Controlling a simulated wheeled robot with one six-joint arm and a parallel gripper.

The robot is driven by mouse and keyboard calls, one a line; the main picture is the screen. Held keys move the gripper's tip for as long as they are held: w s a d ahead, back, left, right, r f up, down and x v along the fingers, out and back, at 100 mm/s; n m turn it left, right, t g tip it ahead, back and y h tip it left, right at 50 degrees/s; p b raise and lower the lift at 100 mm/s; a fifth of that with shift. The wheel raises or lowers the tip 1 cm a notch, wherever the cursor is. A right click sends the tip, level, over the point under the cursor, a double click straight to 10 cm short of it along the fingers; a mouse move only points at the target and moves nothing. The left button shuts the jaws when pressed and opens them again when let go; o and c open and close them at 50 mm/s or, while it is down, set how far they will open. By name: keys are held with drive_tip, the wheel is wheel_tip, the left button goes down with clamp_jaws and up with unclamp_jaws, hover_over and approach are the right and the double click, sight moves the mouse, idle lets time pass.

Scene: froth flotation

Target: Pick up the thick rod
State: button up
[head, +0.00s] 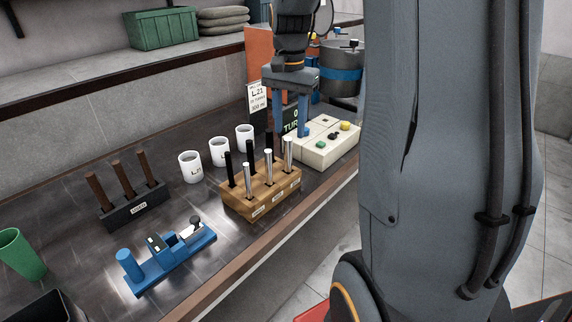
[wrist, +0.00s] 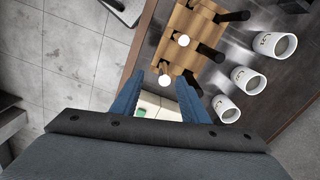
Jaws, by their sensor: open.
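A wooden block (head: 262,200) on the bench holds upright rods in two rows, black ones behind and silver ones in front. The silver rods (head: 248,180), (head: 268,166) and (head: 288,152) look close in width; the right one seems slightly thicker, but I cannot be sure. The block's labels are too small to read. My gripper (head: 290,130) points down, open and empty, above and behind the block's right end. In the wrist view, the round end of a silver rod (wrist: 165,80) shows near the gap between my blue fingers (wrist: 158,95). Another silver rod end (wrist: 182,40) lies farther out.
White cups (head: 219,151) stand behind the block. A cream button panel (head: 328,142) is at its right, close below my gripper. A dark rack (head: 134,207) with brown rods and a blue fixture (head: 170,260) stand left. The bench's front edge (head: 250,255) is near the block.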

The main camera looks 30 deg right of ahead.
sight(287, 140)
drive_tip(key=shift+w+f+b, duration=0.2)
drive_tip(key=shift+f+b, duration=0.45)
drive_tip(key=shift+f, duration=0.05)
drive_tip(key=shift+w+f+b, duration=0.25)
drive_tip(key=shift+f+b, duration=0.35)
drive_tip(key=shift+f, duration=0.15)
drive_tip(key=shift+w+f+b, duration=0.2)
drive_tip(key=shift+f+b, duration=0.45)
drive_tip(key=shift+f, duration=0.05)
wheel_tip(287, 140, down, 2)
drive_tip(key=shift+f+p, duration=0.1)
drive_tip(key=shift+p, duration=0.2)
drive_tip(key=shift+w+d+f+p, duration=0.15)
drive_tip(key=shift+f+p, duration=0.4)
drive_tip(key=shift+f, duration=0.85)
drive_tip(key=shift+d+f+p, duration=0.1)
drive_tip(key=shift+f+p, duration=0.45)
drive_tip(key=shift+f, duration=0.85)
clamp_jaws()
